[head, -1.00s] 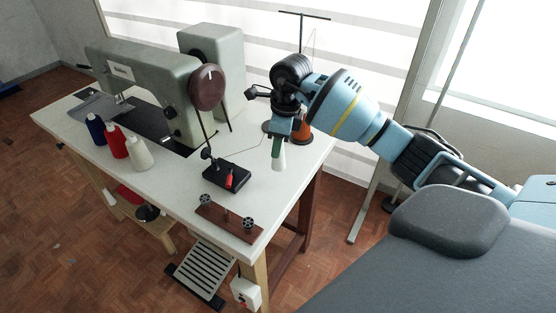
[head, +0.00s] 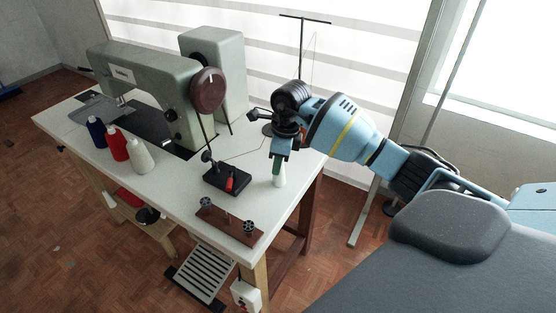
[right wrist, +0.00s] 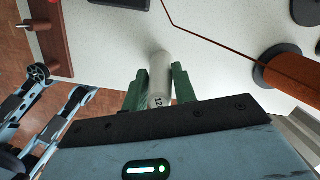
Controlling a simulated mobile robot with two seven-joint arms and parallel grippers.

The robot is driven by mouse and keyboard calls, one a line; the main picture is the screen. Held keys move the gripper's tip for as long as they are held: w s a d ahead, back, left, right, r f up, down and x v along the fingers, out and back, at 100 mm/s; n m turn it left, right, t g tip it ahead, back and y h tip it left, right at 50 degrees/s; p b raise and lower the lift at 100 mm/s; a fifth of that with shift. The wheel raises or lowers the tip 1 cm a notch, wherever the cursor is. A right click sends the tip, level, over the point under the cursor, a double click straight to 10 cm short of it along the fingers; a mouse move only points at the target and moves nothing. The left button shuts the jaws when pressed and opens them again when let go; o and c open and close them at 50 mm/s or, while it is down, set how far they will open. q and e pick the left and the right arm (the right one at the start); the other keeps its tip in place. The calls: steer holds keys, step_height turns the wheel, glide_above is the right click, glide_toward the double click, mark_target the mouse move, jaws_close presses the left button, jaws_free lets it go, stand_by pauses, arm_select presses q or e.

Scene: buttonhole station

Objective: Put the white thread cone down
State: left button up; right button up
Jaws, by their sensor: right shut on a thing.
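The white thread cone (head: 279,180) is between the green fingers of my right gripper (head: 279,163), at the right part of the white table (head: 180,188). In the right wrist view the cone (right wrist: 160,68) sits between both fingers of the gripper (right wrist: 159,88), with a printed number on its near end. The gripper is shut on it. In the head view the cone stands about upright, its lower end at or just above the tabletop; I cannot tell whether it touches. Its upper part is hidden by the fingers. My left gripper is not in view.
Blue (head: 97,132), red (head: 117,144) and cream (head: 140,156) cones stand by the sewing machine (head: 150,80). A black block (head: 227,180) and a brown pegged board (head: 229,224) lie left of the gripper. An orange cone (right wrist: 292,78) stands nearby on a dark disc.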

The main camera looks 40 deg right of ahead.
steer(key=o, duration=0.9)
steer(key=shift+o, duration=0.2)
step_height(320, 180, up, 12)
steer(key=s+d, duration=0.1)
steer(key=shift+s, duration=0.15)
